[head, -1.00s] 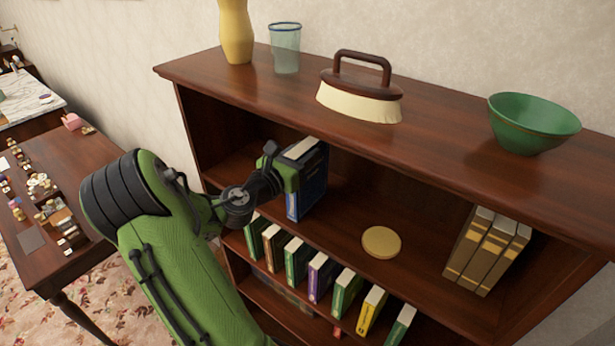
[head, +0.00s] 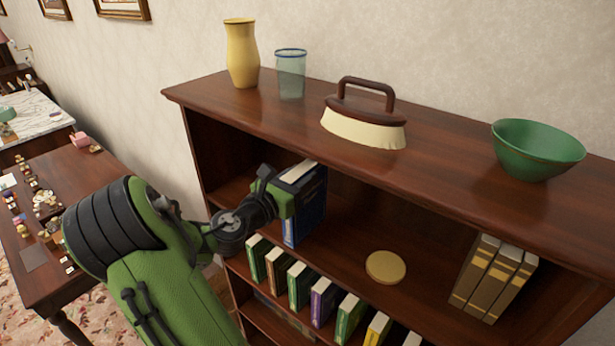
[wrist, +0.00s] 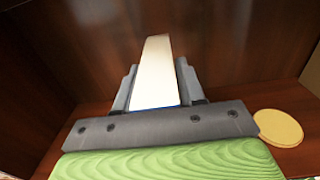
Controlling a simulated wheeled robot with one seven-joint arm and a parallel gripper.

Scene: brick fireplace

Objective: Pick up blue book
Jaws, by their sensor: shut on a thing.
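The blue book (head: 311,208) stands upright on the upper shelf of the wooden bookcase, toward its left side. My gripper (head: 285,197) reaches in from the left and front and is shut on the book. In the wrist view, the pale top page edge of the blue book (wrist: 155,75) lies between the two grey fingers of my gripper (wrist: 154,88), one on each side. The lower part of the book is hidden in the wrist view, so I cannot tell there whether it touches the shelf.
A round tan disc (head: 386,267) lies right of the book, and several brown books (head: 492,277) lean further right. A row of books (head: 323,300) fills the shelf below. The bookcase top (head: 440,165) overhangs and carries a vase (head: 242,55), glass, iron and green bowl (head: 537,150).

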